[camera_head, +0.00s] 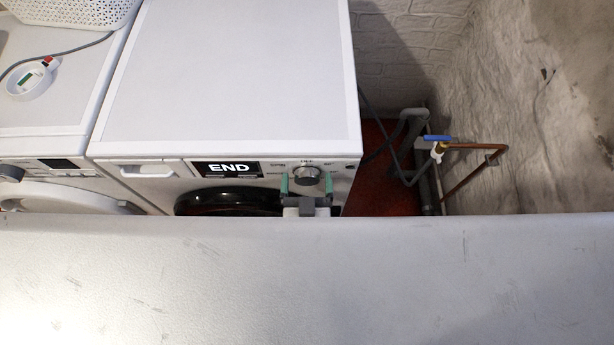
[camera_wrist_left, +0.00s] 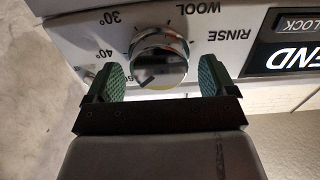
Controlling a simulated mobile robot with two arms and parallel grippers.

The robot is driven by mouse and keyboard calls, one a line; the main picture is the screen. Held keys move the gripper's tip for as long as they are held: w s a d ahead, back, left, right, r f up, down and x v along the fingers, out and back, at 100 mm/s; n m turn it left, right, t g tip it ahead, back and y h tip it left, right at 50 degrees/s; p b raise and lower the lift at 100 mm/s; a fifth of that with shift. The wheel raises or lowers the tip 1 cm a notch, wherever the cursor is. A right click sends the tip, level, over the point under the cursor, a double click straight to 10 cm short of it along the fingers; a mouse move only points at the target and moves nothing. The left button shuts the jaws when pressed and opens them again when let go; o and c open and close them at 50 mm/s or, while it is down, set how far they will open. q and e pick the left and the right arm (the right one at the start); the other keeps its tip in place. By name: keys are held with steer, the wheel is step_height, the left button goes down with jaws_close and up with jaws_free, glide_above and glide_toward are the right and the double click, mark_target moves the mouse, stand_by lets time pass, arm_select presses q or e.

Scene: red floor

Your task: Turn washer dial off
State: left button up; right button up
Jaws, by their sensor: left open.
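The washer (camera_head: 230,75) stands ahead with its display (camera_head: 226,169) reading "END". Its round silver dial (camera_head: 306,175) sits on the front panel, right of the display. My left gripper (camera_head: 306,184) is open, with a green finger pad on each side of the dial. In the left wrist view the dial (camera_wrist_left: 159,58) lies between the two finger pads, with a visible gap at the sides. That view is turned over, and the panel shows "WOOL", "RINSE", "30°" and "40°" around the dial. A small mark shows on the dial's face. My right gripper does not show.
A second white machine (camera_head: 50,110) stands at the left, with a white basket (camera_head: 75,10) and a small round device (camera_head: 30,80) on top. Pipes with a blue-handled valve (camera_head: 437,138) run along the right wall. A large pale surface fills the foreground.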

arm_select(q)
steer(key=shift+w, duration=0.3)
steer(key=c, duration=0.9)
steer(key=shift+n, duration=0.3)
steer(key=n, duration=0.3)
steer(key=shift+a+n, duration=0.1)
steer(key=shift+n, duration=0.2)
steer(key=n, duration=0.5)
steer(key=shift+a+f+n, duration=0.1)
steer(key=shift+f+n, duration=0.05)
steer(key=shift+n, duration=0.15)
steer(key=o, duration=0.9)
